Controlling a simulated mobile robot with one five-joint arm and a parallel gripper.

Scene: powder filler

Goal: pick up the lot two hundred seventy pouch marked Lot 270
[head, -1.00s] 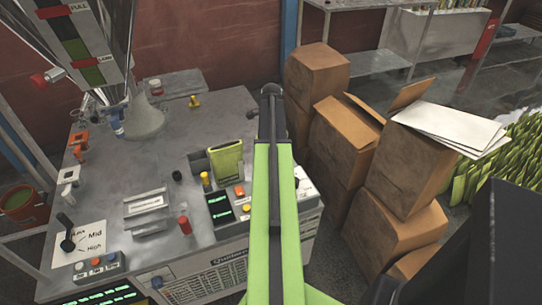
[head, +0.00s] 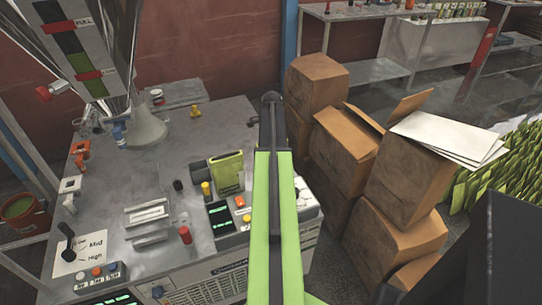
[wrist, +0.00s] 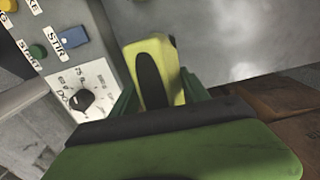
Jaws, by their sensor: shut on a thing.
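My gripper shows in the wrist view (wrist: 158,95), with dark green fingers closed on a yellow-green item (wrist: 155,65) that has a dark oval on its face. It looks like a pouch, but no lot marking is readable, so I cannot tell if it is Lot 270. In the head view my green arm hides the gripper and this item. A separate yellow-green pouch (head: 227,172) with dark print stands upright on the machine top, left of my arm. Its print is too small to read.
A control panel with a dial (wrist: 82,100) and a STIR button (wrist: 74,36) lies left of the held item. Cardboard boxes (head: 408,180) are stacked to the right of my arm. A hopper (head: 145,125) stands at the back left. Many green pouches (head: 490,175) fill the far right.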

